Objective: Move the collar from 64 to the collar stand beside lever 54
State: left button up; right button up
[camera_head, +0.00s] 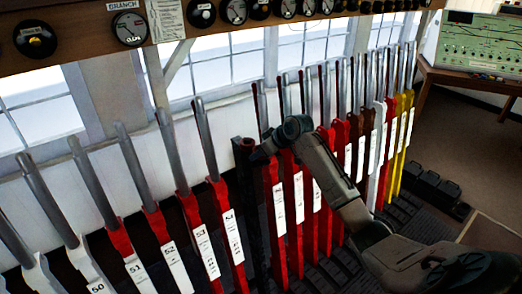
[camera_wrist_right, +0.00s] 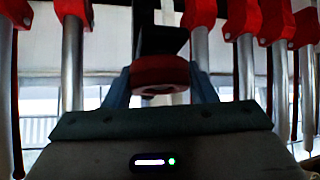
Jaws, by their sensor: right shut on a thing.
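A red collar (camera_wrist_right: 160,75) sits between the two fingers of my right gripper (camera_wrist_right: 160,88) in the wrist view, and the gripper is shut on it. A dark post, the collar stand (camera_head: 246,205), rises just right of lever 54 (camera_head: 228,225) in the head view. The collar's dark red edge (camera_head: 243,143) shows at the post's top, with my right gripper (camera_head: 254,150) beside it. In the wrist view a black upright part (camera_wrist_right: 160,42) adjoins the collar; I cannot tell whether the collar rests on it. Lever 64's label is too small to identify. My left gripper is not in view.
Levers 50 (camera_head: 97,280), 51 (camera_head: 137,270) and 52 (camera_head: 174,262) stand to the left. Red levers (camera_head: 278,205) stand close right of the post, under my right arm. Yellow levers (camera_head: 402,140) are farther right. A shelf with dials (camera_head: 130,28) runs above.

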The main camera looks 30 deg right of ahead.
jog(key=shift+f, duration=0.2)
jog(key=o, duration=1.2)
jog(key=shift+c, duration=0.2)
jog(key=shift+s+d+r+p, duration=0.15)
jog(key=shift+s+r+p, duration=0.15)
jog(key=shift+r+p, duration=0.3)
jog(key=p+v, duration=0.6)
jog(key=v, duration=0.1)
jog(key=shift+s+p, duration=0.3)
jog(key=shift+s, duration=0.05)
jog(key=shift+d+r, duration=0.1)
jog(key=shift+r, duration=0.05)
